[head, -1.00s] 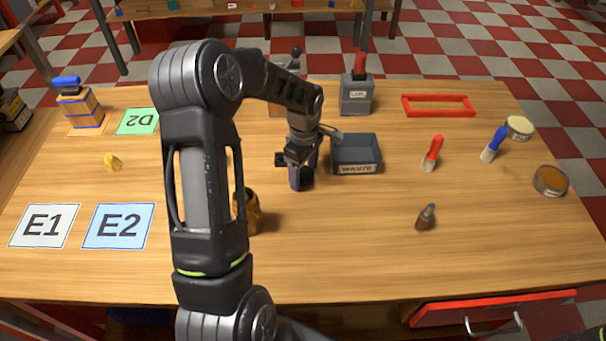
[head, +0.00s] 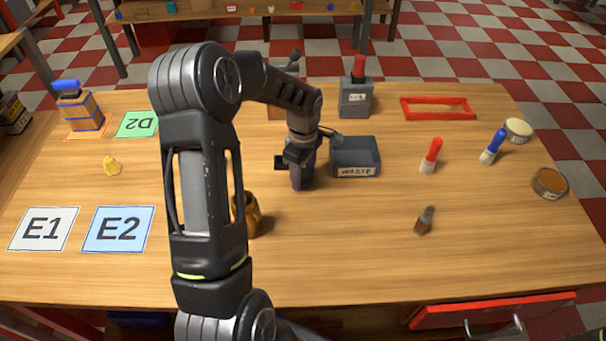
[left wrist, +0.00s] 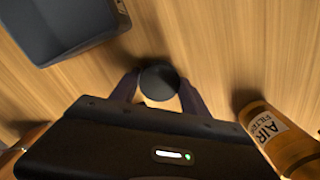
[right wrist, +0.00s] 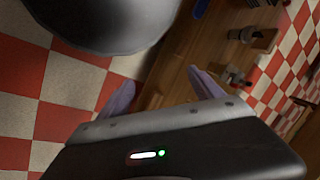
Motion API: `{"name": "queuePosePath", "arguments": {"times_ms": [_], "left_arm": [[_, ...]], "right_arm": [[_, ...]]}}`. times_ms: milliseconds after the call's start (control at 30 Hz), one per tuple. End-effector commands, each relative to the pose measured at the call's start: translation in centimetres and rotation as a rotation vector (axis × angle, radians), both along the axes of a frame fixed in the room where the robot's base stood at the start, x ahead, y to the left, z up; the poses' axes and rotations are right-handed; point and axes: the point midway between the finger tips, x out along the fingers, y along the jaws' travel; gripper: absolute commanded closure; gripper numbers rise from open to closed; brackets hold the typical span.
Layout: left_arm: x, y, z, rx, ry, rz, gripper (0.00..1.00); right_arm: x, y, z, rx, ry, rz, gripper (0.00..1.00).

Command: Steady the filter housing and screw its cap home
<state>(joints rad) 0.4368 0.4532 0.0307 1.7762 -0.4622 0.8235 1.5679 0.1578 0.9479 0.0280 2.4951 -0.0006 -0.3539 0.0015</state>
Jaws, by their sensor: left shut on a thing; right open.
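The filter housing is an orange cylinder labelled AIR FILTER (left wrist: 278,138) in the left wrist view. In the head view it stands on the table partly hidden behind my left arm (head: 251,215). My left gripper (head: 300,178) points down over the table to the right of and beyond the housing. Its fingers are shut on a dark round piece (left wrist: 158,80), which looks like the cap, apart from the housing. My right gripper (right wrist: 160,92) is open and empty in its wrist view, away from the table top and out of the head view.
A grey WASTE bin (head: 358,171) stands just right of my left gripper. Mats E1 (head: 43,229) and E2 (head: 118,229) are at left. The front middle is clear.

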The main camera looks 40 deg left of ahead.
Motion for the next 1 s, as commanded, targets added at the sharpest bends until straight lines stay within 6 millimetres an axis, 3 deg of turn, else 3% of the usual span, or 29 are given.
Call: {"name": "queuePosePath", "arguments": {"times_ms": [500,667,1000], "left_arm": [[0.1,0.0,8.7,0.001,-0.002,-0.001,0.86],[0.0,0.0,9.7,0.000,-0.001,0.000,0.86],[0.0,0.0,9.7,0.000,-0.001,0.000,0.86]], "right_arm": [[-0.6,-0.3,4.7,-0.012,0.018,-0.006,0.24],[-0.7,-0.3,5.1,-0.015,0.022,-0.006,0.24],[-0.7,-0.3,5.0,-0.015,0.022,-0.006,0.24]]}}
